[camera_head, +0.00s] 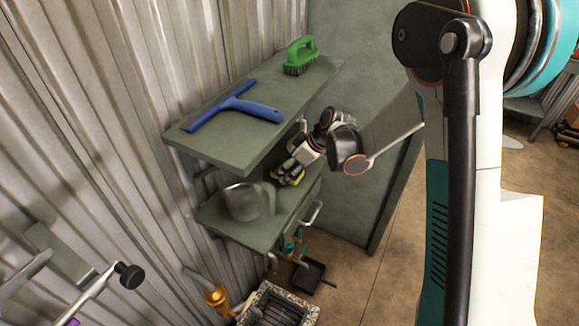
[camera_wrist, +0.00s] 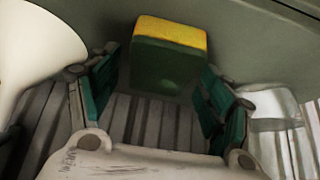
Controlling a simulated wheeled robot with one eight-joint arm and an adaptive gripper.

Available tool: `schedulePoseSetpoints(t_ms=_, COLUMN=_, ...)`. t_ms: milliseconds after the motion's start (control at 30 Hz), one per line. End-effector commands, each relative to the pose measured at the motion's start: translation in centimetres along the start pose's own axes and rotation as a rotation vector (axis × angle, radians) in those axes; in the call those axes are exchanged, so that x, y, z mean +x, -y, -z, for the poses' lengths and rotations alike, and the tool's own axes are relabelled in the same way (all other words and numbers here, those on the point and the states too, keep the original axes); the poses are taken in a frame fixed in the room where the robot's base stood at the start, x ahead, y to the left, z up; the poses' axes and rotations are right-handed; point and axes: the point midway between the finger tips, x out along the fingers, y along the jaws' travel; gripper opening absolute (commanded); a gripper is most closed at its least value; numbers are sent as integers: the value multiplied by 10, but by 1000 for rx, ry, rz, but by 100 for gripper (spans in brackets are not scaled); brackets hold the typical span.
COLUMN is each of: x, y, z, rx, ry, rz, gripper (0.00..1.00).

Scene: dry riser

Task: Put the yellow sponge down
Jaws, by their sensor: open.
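The yellow sponge (camera_wrist: 170,55) has a yellow face and a dark green body. In the wrist view it lies just beyond and between the fingertips of my gripper (camera_wrist: 160,85), with a narrow gap visible at each side. In the head view my gripper (camera_head: 289,171) reaches in over the lower shelf (camera_head: 247,233), below the upper shelf. Only a small yellow part of the sponge (camera_head: 299,181) shows there, beside the fingers. My gripper is open. The sponge appears to rest on the lower shelf, but its underside is hidden.
A clear jug (camera_head: 246,202) stands left of my gripper on the lower shelf. The upper shelf (camera_head: 232,150) overhangs closely, holding a blue squeegee (camera_head: 236,105) and a green brush (camera_head: 301,57). A white rounded object (camera_wrist: 35,50) is close at left in the wrist view.

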Motion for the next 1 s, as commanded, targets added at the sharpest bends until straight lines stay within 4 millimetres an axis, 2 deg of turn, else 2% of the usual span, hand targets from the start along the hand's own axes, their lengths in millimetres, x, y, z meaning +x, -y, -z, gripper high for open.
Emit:
schedulePoseSetpoints(t_ms=300, x=-63, y=0, z=0, rx=3, ry=1, rz=-1, gripper=73)
schedulePoseSetpoints(t_ms=500, x=-98, y=0, z=0, rx=3, ry=0, rz=-2, gripper=73)
schedulePoseSetpoints(t_ms=700, x=-116, y=0, z=0, rx=0, ry=0, rz=0, gripper=73)
schedulePoseSetpoints(t_ms=867, x=-120, y=1, z=0, rx=4, ry=2, rz=-2, gripper=73)
schedulePoseSetpoints(t_ms=1000, x=-137, y=9, z=0, rx=46, ry=13, rz=-25, gripper=73)
